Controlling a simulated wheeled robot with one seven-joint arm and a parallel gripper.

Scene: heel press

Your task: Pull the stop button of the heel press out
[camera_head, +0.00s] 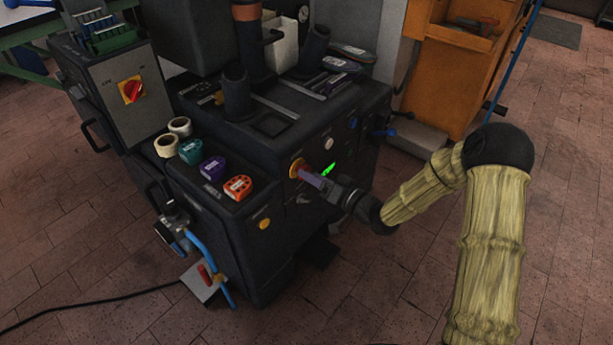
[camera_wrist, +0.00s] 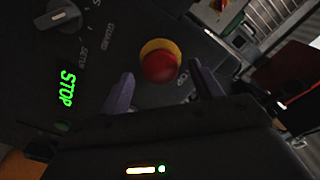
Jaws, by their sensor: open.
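The heel press (camera_head: 290,140) is a dark machine in the middle of the head view. Its stop button (camera_wrist: 159,66) is a red mushroom knob on a yellow ring in the wrist view. In the head view the stop button (camera_head: 296,167) shows at the front panel, partly covered by my gripper. My gripper (camera_head: 312,178) is at the panel, close to the button. In the wrist view my gripper (camera_wrist: 160,88) is open, with one purple finger on each side of the button's lower edge. I cannot tell whether the fingers touch it.
A green lit STOP display (camera_wrist: 68,88) and a selector knob (camera_wrist: 58,16) are left of the button in the wrist view. A yellow button (camera_head: 264,224) is lower on the panel. An orange cabinet (camera_head: 450,70) stands behind right.

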